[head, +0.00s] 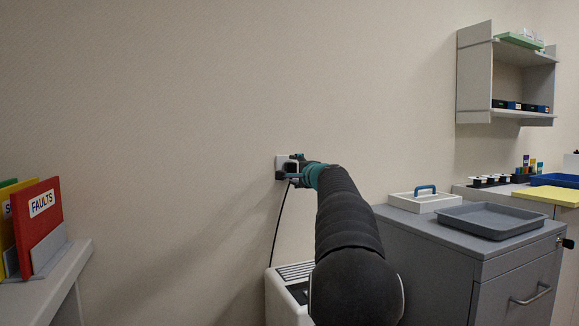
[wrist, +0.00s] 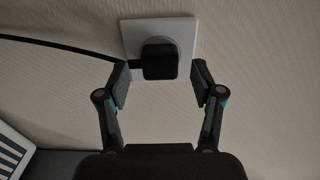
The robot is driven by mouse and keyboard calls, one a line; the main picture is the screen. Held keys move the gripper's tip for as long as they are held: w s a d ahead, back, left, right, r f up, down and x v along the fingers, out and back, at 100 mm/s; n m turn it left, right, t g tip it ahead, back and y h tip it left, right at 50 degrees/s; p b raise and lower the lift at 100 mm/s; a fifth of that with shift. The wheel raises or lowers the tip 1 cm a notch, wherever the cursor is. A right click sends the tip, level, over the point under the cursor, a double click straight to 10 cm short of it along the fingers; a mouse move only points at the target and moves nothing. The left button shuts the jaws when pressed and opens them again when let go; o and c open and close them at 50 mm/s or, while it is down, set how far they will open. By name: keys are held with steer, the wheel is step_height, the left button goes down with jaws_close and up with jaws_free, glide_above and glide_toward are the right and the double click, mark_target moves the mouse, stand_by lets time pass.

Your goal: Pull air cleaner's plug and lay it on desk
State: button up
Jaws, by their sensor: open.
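The black plug (wrist: 159,59) sits in the white wall socket (wrist: 183,32), with its black cord (wrist: 60,45) running off to the left in the wrist view. My gripper (wrist: 160,85) is open, with one finger on each side just short of the plug; I see no grip on it. In the head view my gripper (head: 290,172) is at the socket plate (head: 281,160), and the cord (head: 281,220) hangs down to the white air cleaner (head: 283,300). My arm hides part of the air cleaner. The desk cannot be told for certain.
A grey cabinet (head: 440,262) at right bears a grey tray (head: 490,219) and a white box with a blue handle (head: 424,200). A shelf unit (head: 477,75) hangs above right. At left, a ledge (head: 45,268) holds coloured folders (head: 38,215).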

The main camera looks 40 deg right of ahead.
steer(key=shift+p+x, duration=0.3)
steer(key=shift+x, duration=0.7)
stand_by(0.9)
jaws_close()
steer(key=shift+b+v, duration=1.3)
steer(key=shift+v, duration=0.15)
steer(key=v, duration=0.3)
stand_by(0.8)
